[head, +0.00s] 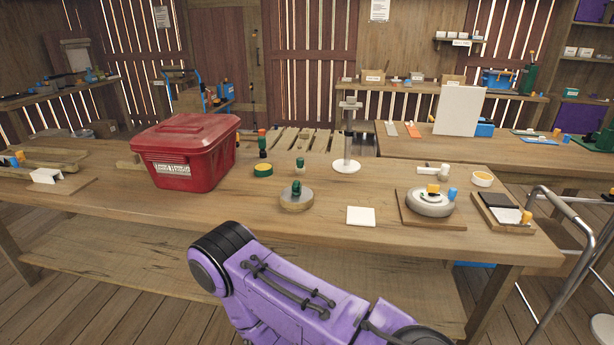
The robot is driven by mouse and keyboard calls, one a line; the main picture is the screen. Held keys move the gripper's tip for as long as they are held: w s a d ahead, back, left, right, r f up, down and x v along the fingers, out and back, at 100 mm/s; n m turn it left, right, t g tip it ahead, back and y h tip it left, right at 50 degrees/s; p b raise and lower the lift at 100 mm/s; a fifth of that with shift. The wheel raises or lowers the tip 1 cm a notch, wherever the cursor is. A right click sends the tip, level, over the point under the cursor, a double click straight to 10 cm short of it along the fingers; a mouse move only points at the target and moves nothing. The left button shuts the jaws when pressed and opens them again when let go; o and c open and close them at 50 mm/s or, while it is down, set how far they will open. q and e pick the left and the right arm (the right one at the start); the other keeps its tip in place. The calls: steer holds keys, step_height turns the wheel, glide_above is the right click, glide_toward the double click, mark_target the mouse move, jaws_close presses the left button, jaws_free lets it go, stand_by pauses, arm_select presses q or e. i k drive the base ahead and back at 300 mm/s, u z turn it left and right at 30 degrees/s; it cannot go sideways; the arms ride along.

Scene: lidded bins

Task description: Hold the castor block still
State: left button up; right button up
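A pale grey, wheel-like round piece (430,204) with a yellow part and a blue part on it sits on a square wooden board (408,219) at the right of the workbench. It may be the castor block, but I cannot tell for sure. A flat round grey-brown block (296,203) with a dark green knob stands near the bench's middle. Neither of my grippers shows. Only a purple link of one of my arms is visible, in front of the bench's front edge.
The wooden workbench (100,210) holds a red lidded bin (190,150) at left. A white square (360,216), a stand with a round white base (346,167) and a dark tray (500,203) also lie on it. A metal-framed walker or stool (570,235) stands at right.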

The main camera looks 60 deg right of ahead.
mark_target(297, 186)
steer(key=z, duration=0.75)
steer(key=i, duration=1)
steer(key=z, duration=0.95)
